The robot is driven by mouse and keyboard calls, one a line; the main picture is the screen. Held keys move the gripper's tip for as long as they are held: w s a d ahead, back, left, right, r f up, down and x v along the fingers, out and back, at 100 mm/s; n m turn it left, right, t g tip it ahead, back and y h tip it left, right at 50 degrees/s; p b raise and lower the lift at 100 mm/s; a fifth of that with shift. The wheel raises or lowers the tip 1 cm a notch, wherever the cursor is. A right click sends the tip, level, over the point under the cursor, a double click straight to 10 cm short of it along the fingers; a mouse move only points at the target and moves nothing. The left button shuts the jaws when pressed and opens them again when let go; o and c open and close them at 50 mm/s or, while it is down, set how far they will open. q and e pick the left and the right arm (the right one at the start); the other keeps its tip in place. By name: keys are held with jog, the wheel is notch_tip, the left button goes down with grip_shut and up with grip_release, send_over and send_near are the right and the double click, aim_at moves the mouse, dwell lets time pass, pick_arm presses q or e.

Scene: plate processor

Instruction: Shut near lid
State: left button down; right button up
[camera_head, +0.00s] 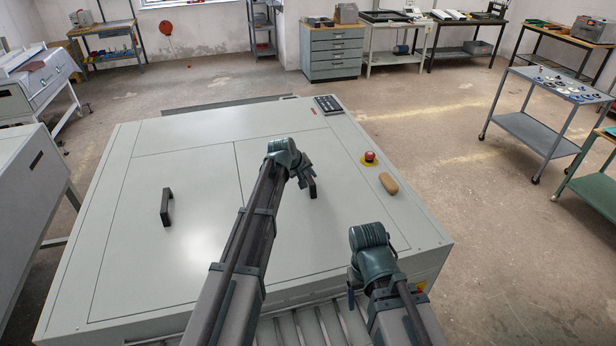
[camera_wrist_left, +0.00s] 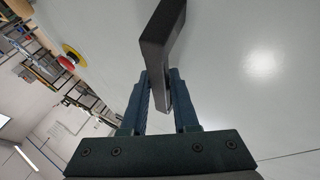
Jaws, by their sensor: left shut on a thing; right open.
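The pale grey plate processor has two lid panels on top, and both look flat and flush with the top. The right lid panel (camera_head: 345,225) carries a black handle (camera_head: 312,190), also large in the left wrist view (camera_wrist_left: 163,40). My left gripper (camera_head: 307,178) is shut on this handle, which sits between its two fingers in the left wrist view (camera_wrist_left: 160,95). The left lid panel (camera_head: 150,255) has its own black handle (camera_head: 167,207), standing free. My right gripper (camera_head: 352,292) is over the front right part of the machine, open and apart from both handles; its fingers are small here.
A red emergency button (camera_head: 370,157) on a yellow base and a tan block-like piece (camera_head: 388,183) are on the top's right side. A control panel (camera_head: 328,105) is at the back. A grey trolley (camera_head: 540,130) stands to the right, with open floor between.

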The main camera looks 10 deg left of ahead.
pick_arm(q)
jog(key=shift+s+f, duration=0.1)
jog(key=c, duration=0.7)
grip_release()
jog(key=shift+s+a+r+p, duration=0.2)
jog(key=shift+s+r+p, duration=0.05)
jog(key=shift+r+p, duration=0.35)
jog(key=p+v, duration=1)
jog(key=v, duration=0.2)
jog(key=shift+s+r, duration=0.15)
jog(key=shift+r, duration=0.05)
